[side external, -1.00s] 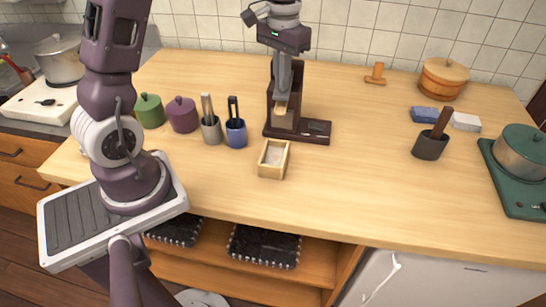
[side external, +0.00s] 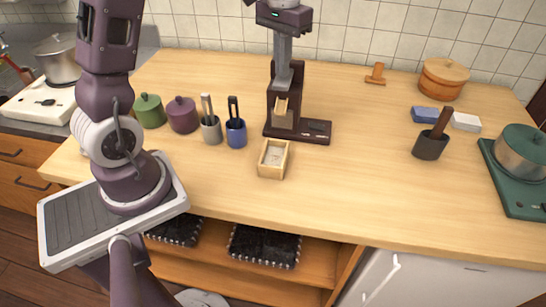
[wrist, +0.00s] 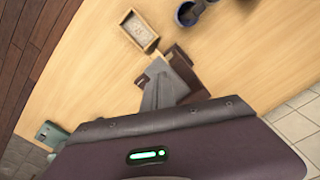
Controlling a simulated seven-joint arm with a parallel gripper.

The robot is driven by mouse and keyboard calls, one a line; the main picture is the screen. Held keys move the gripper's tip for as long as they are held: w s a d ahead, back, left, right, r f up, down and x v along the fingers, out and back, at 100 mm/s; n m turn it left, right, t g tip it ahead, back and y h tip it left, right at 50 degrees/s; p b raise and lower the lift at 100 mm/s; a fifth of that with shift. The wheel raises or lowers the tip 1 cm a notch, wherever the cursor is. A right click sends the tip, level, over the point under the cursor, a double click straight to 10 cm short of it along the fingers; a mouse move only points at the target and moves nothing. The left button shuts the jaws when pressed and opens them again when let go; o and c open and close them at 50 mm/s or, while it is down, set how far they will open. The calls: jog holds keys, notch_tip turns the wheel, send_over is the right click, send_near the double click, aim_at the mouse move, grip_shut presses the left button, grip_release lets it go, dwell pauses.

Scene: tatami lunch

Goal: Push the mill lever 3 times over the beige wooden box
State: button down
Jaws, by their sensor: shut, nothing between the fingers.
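The mill (side external: 285,122) is a dark wooden stand with an upright back and a flat base. Its small tan lever (side external: 281,106) sticks out at the front. The beige wooden box (side external: 288,163) stands on the counter just in front of the mill, with a pale inside and small specks. My gripper (side external: 283,82) is shut and empty, pointing down just above the lever; I cannot tell whether it touches. In the wrist view, my shut fingers (wrist: 165,85) cover much of the mill (wrist: 205,72), and the box (wrist: 139,32) lies beyond them.
Blue (side external: 235,131) and grey (side external: 211,128) utensil cups and purple (side external: 182,114) and green (side external: 150,110) lidded pots stand left of the mill. A dark mortar (side external: 430,146) and a green stove (side external: 512,190) are at right. The counter between is clear.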

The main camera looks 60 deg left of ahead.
aim_at(282, 81)
dwell(0.3)
jog(key=shift+f, duration=1.95)
jog(key=shift+r, duration=1.95)
